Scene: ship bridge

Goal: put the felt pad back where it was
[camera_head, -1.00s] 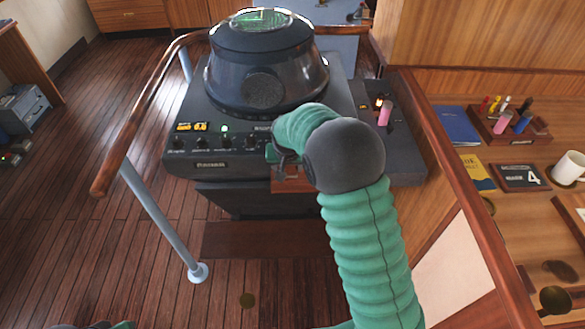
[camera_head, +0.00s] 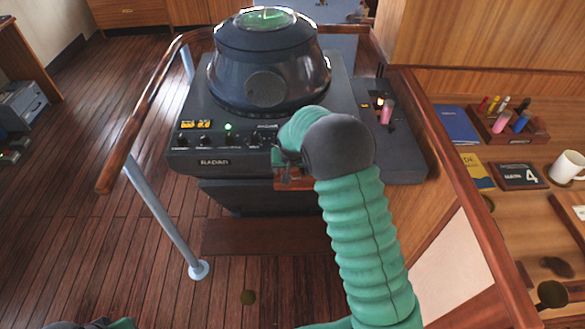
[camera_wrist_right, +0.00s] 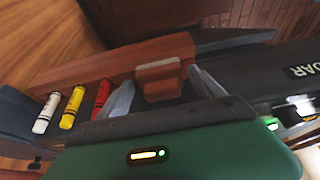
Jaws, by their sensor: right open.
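My right gripper (camera_head: 284,160) is at the front edge of the radar console, over a small wooden ledge (camera_head: 292,184). In the right wrist view the gripper (camera_wrist_right: 161,84) is open, its grey fingers on either side of a brown block with a paler top (camera_wrist_right: 158,72). The block looks like the felt pad, but I cannot be sure. It rests on or against the reddish wooden ledge (camera_wrist_right: 95,66). I cannot tell whether the fingers touch it. In the head view the hand hides the block. Only a bit of my left arm shows at the bottom left; its gripper is out of view.
White, yellow (camera_wrist_right: 72,107) and red markers lie by the ledge. The radar console (camera_head: 215,165) has knobs and a dome. A wooden handrail (camera_head: 135,130) curves along its left. On the right desk are a pen rack (camera_head: 510,137), a calendar block and a white mug (camera_head: 567,168).

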